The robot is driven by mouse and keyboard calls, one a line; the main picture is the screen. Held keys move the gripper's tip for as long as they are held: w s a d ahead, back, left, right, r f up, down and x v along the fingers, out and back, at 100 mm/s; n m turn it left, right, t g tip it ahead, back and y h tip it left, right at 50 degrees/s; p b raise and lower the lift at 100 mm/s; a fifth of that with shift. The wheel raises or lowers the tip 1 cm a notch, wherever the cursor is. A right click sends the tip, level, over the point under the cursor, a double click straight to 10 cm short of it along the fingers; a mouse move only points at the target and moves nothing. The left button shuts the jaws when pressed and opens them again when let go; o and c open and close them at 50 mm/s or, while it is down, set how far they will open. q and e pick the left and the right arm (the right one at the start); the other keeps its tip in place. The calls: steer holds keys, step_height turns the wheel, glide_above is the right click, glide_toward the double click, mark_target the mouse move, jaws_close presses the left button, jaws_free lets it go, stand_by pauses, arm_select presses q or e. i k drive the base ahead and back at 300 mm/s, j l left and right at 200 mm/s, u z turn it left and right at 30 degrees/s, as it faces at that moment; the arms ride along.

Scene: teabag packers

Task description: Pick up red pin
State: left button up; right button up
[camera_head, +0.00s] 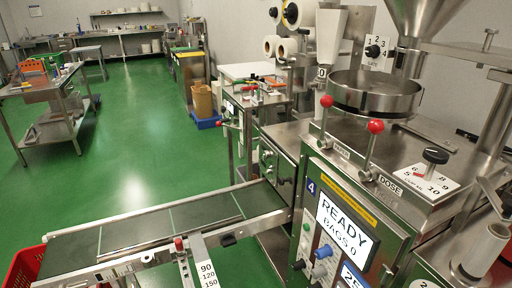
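No item is plainly a loose red pin. A small red-topped post (179,243) stands upright at the near side of the conveyor, beside a scale plate (207,273) marked 90, 120, 150. Two levers on the machine carry red ball knobs, one at the back (327,101) and one nearer (375,126). Another red knob (219,124) sticks out left of the machine. Small red and orange items (262,82) lie on the bench behind; they are too small to tell apart. Neither of my grippers is in view.
A green conveyor belt (170,222) runs from the machine to the lower left, with a red crate (25,268) at its end. The machine's screen (343,229) reads READY, BAGS 0. A steel table (42,85) stands far left. The green floor (140,130) between is clear.

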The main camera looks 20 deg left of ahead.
mark_target(178, 242)
steer(key=u, duration=1.4)
